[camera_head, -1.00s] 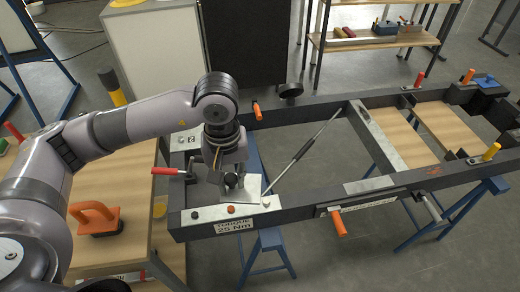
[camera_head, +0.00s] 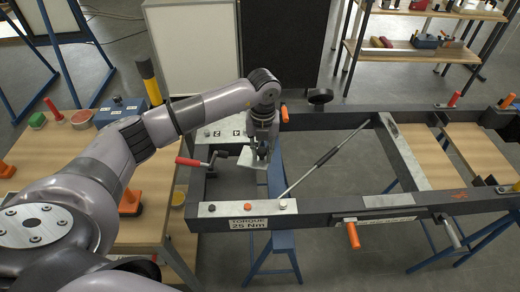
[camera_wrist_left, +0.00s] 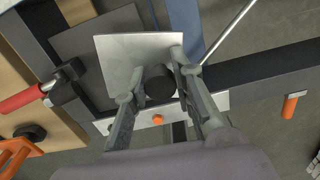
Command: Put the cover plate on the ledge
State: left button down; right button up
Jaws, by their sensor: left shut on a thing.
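The cover plate (camera_head: 250,162) is a thin, light grey square with a black knob. My left gripper (camera_head: 262,150) is shut on that knob and holds the plate above the left end bay of the dark frame. In the left wrist view the plate (camera_wrist_left: 125,50) lies beyond the two fingers (camera_wrist_left: 160,88), with the knob between them. A dark grey flat surface (camera_wrist_left: 75,48) shows partly behind the plate; I cannot tell for sure whether it is the ledge. My right gripper is not in view.
A red-handled clamp (camera_head: 190,162) stands on the frame's left end, close to the plate. A thin strut (camera_head: 325,160) slants across the bay to the right. The near rail (camera_head: 340,218) bears a pale strip with bolts. A wooden bench (camera_head: 150,230) stands at left.

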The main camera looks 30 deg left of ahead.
aim_at(245, 156)
pick_arm(q)
jog(key=n, duration=0.1)
jog(key=a+f+n, duration=0.1)
jog(key=n, duration=0.1)
jog(key=shift+w, duration=0.35)
jog(key=shift+f+b, duration=0.45)
jog(key=shift+f, duration=0.1)
jog(key=shift+f+b, duration=0.55)
jog(key=shift+f, duration=0.15)
notch_tip(245, 156, down, 2)
jog(key=shift+f+b, duration=0.25)
jog(key=shift+b, duration=0.7)
jog(key=s+a, duration=0.1)
jog(key=s+a+p, duration=0.1)
jog(key=a, duration=0.1)
jog(key=shift+a+r, duration=0.1)
jog(key=shift+s+a, duration=0.2)
jog(key=shift+a, duration=0.15)
jog(key=shift+f+b, duration=0.45)
jog(key=shift+f, duration=0.35)
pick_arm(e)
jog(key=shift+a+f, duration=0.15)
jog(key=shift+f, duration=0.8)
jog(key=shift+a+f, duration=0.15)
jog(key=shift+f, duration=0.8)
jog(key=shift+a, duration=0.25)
pick_arm(q)
jog(key=shift+f, duration=0.25)
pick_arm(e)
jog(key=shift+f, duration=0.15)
